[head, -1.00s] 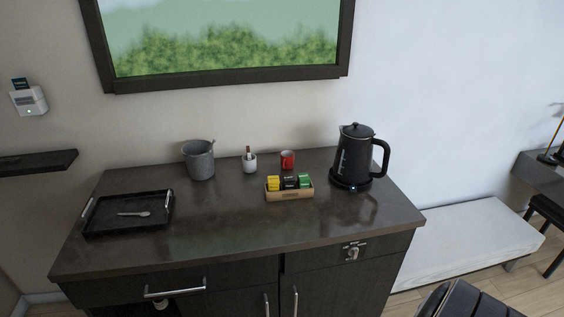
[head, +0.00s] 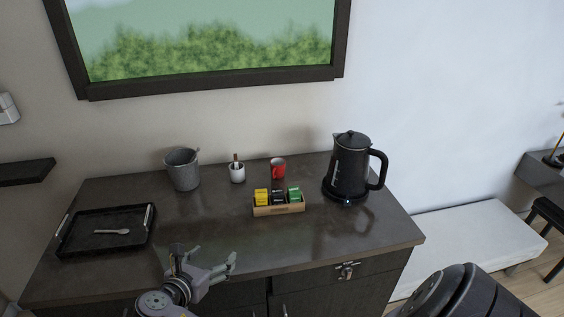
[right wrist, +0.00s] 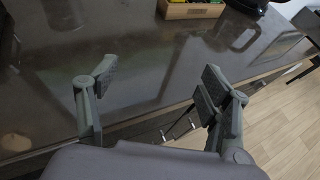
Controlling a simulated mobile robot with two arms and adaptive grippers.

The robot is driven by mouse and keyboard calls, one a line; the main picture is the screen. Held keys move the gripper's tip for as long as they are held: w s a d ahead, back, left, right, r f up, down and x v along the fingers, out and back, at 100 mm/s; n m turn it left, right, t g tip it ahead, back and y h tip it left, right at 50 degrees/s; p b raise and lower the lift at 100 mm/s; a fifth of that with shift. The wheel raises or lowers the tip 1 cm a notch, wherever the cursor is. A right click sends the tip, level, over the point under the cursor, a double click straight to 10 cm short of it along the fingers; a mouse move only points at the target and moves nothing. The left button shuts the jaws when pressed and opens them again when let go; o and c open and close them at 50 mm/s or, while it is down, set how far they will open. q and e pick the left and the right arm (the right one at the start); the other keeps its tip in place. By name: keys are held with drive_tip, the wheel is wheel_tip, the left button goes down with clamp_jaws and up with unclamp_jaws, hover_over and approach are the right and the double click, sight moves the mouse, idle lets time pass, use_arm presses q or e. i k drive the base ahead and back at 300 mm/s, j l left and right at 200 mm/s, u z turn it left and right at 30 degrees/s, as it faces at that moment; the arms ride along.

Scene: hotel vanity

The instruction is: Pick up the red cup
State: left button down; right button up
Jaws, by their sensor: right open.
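The red cup (head: 278,169) stands upright at the back of the dark counter, behind the wooden tea box, in the head view. It does not show in the right wrist view. My right gripper (head: 205,257) is open and empty near the counter's front edge, well in front of the cup and to its left. In the right wrist view its fingers (right wrist: 158,76) are spread apart over the counter's front edge. My left gripper is not in view.
The tea box (head: 279,210) with colored packets stands in front of the cup. A black kettle (head: 350,168) is to the right; a white holder (head: 237,174) and grey bucket (head: 183,172) are to the left. A black tray (head: 78,241) lies far left. The middle counter is clear.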

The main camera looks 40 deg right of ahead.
sight(277, 164)
drive_tip(key=i+l, duration=0.15)
drive_tip(key=l, duration=0.2)
drive_tip(key=i+l, duration=0.1)
drive_tip(key=l, duration=0.3)
drive_tip(key=i+l, duration=0.15)
drive_tip(key=l, duration=0.2)
drive_tip(key=i+l, duration=0.15)
drive_tip(key=l, duration=0.2)
